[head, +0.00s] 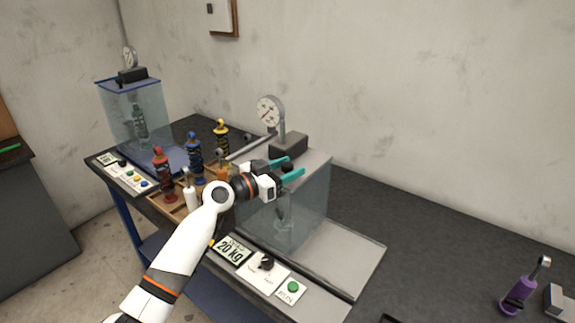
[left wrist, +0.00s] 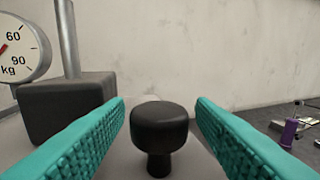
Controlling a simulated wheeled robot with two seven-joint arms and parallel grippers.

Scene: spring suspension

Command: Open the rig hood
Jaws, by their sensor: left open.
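The near rig has a clear hood (head: 305,205) with a grey top; the hood looks closed, down on the rig's base. A black round knob (left wrist: 160,122) on a short stem stands on the hood's top. My left gripper (head: 288,167) is at the top of this hood. In the left wrist view the teal fingers of my left gripper (left wrist: 161,108) are open, one on each side of the knob. Gaps show between the knob and both fingers. My right gripper is not in view.
A round dial gauge (head: 270,110) on a dark block (head: 289,146) stands behind the knob. Several shock absorbers (head: 221,140) stand in a wooden rack left of the hood. A second rig (head: 135,115) stands at far left.

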